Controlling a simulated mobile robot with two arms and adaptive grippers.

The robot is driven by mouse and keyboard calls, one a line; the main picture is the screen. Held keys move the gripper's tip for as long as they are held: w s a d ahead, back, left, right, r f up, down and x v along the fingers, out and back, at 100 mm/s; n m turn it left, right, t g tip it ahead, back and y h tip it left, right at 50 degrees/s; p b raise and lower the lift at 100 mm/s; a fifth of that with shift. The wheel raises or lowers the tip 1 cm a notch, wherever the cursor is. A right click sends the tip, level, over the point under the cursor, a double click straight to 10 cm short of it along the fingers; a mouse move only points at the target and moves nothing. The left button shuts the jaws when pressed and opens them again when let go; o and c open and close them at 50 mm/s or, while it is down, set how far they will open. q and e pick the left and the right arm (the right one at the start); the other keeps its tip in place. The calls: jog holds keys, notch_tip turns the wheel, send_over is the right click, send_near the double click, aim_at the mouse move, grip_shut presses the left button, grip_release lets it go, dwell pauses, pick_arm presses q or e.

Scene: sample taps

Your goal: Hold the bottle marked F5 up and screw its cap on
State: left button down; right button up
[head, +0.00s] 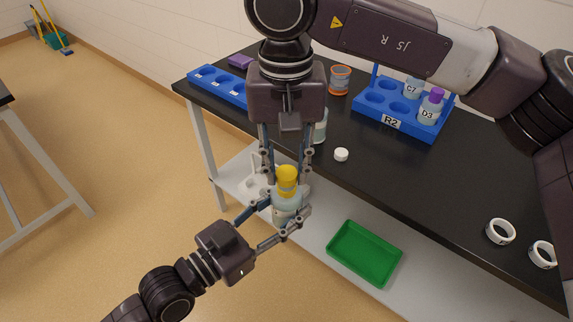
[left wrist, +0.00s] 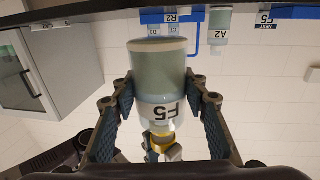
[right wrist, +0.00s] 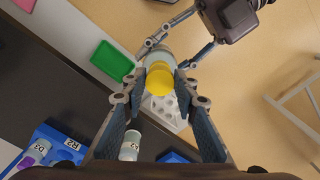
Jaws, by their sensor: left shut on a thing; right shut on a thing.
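The bottle marked F5 (head: 284,208) hangs in the air off the front of the black bench, pale and cloudy; its label shows in the left wrist view (left wrist: 163,112). My left gripper (head: 281,217) is shut on its body from both sides. The yellow cap (head: 287,182) is at the bottle's top, in line with it; it also shows in the right wrist view (right wrist: 160,79). My right gripper (head: 287,175) comes from above and is shut on the cap. The neck is mostly hidden, so I cannot tell how far the cap is threaded.
Blue rack R2 (head: 391,122) with bottles C7 and D3 (head: 431,106), another blue rack (head: 217,86), an orange-ringed jar (head: 340,80), a white cap (head: 341,154) and white rings (head: 500,231) are on the bench. A green tray (head: 364,253) lies on the lower shelf.

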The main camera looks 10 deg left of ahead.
jog(key=shift+f, duration=0.55)
